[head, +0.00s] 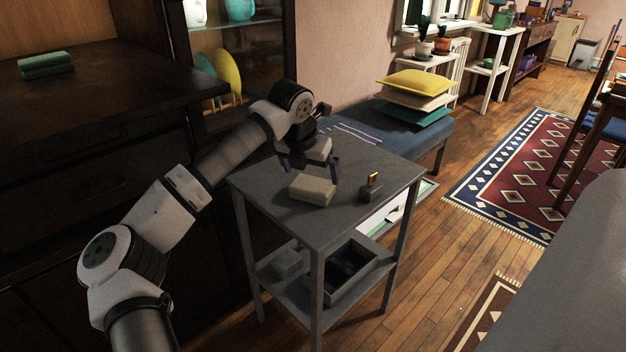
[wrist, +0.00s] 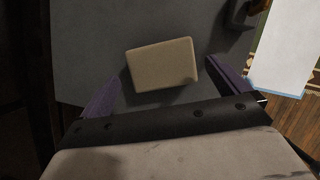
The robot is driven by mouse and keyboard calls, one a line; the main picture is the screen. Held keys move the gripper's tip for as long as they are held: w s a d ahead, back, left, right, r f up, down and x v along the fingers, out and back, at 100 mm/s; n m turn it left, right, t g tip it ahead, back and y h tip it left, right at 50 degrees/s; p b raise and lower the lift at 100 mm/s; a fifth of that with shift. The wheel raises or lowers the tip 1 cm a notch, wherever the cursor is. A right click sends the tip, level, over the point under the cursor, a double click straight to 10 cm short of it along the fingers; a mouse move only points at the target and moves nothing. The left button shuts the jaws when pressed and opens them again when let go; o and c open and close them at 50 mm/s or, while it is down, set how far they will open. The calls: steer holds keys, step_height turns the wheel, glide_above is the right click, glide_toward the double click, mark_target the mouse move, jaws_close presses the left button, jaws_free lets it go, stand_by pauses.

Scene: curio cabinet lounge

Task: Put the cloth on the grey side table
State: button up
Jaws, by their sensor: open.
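A beige, block-shaped piece that looks like a folded cloth (head: 312,189) lies flat on the grey side table (head: 262,193). In the wrist view the beige piece (wrist: 162,65) lies between and beyond my spread fingertips, with gaps on both sides. My gripper (head: 309,168) is open and empty, pointing down just above the table top behind the piece. A green folded piece (head: 46,65) sits on the dark cabinet at the far left; I cannot tell whether it is also cloth.
A small dark object with a gold top (head: 371,187) stands right of the beige piece. The table's lower shelf holds a dark open tray (head: 350,272) and a grey block. A blue bench (head: 425,132) with stacked cushions (head: 413,84) is behind.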

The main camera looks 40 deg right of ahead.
steer(key=v, duration=0.6)
steer(key=shift+r, duration=0.4)
steer(key=shift+s+a, duration=0.1)
steer(key=shift+a, duration=0.05)
